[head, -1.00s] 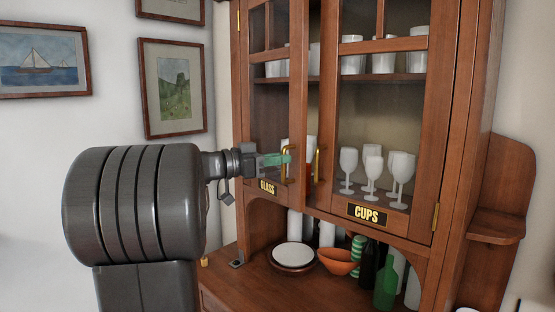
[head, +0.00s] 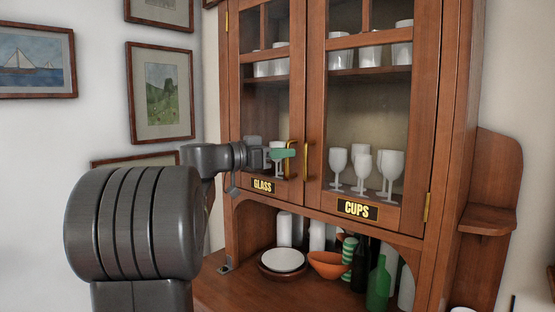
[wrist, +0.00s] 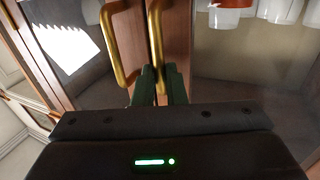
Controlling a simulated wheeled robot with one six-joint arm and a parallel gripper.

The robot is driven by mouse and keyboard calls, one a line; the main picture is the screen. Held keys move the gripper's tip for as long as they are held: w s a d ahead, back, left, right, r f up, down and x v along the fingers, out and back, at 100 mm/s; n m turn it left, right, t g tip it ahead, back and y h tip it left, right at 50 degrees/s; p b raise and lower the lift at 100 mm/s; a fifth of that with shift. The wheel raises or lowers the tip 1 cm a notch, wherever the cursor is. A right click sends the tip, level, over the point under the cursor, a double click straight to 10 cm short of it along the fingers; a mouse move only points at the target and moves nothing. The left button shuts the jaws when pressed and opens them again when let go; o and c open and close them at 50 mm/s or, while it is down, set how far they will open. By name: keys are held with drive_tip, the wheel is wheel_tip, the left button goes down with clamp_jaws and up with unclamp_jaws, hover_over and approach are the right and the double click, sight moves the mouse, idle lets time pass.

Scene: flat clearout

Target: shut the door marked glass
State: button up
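The door marked glass (head: 297,85) is the left door of the wooden cabinet, with a GLASS label (head: 263,185) and a brass handle (head: 291,161). It looks flush or nearly flush with the CUPS door beside it; a small gap cannot be ruled out. My gripper (head: 288,153) is at the glass door's lower right, by its handle. The wrist view shows the glass door's handle (wrist: 122,45) left of my green fingers (wrist: 160,72). The fingers sit close together with a narrow gap, in front of the other handle's lower end.
The CUPS door (head: 432,120) has its own handle (head: 307,160) and looks shut. Below, the counter carries a plate (head: 283,260), an orange bowl (head: 327,265) and bottles (head: 379,285). A side shelf (head: 487,220) juts out at right.

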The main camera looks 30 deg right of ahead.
drive_tip(key=o, duration=0.4)
drive_tip(key=shift+s, duration=0.15)
drive_tip(key=a+b, duration=0.3)
drive_tip(key=a, duration=1)
drive_tip(key=shift+a, duration=0.4)
drive_tip(key=d+p, duration=0.5)
drive_tip(key=d, duration=0.6)
drive_tip(key=shift+s+d, duration=0.1)
drive_tip(key=shift+d, duration=0.2)
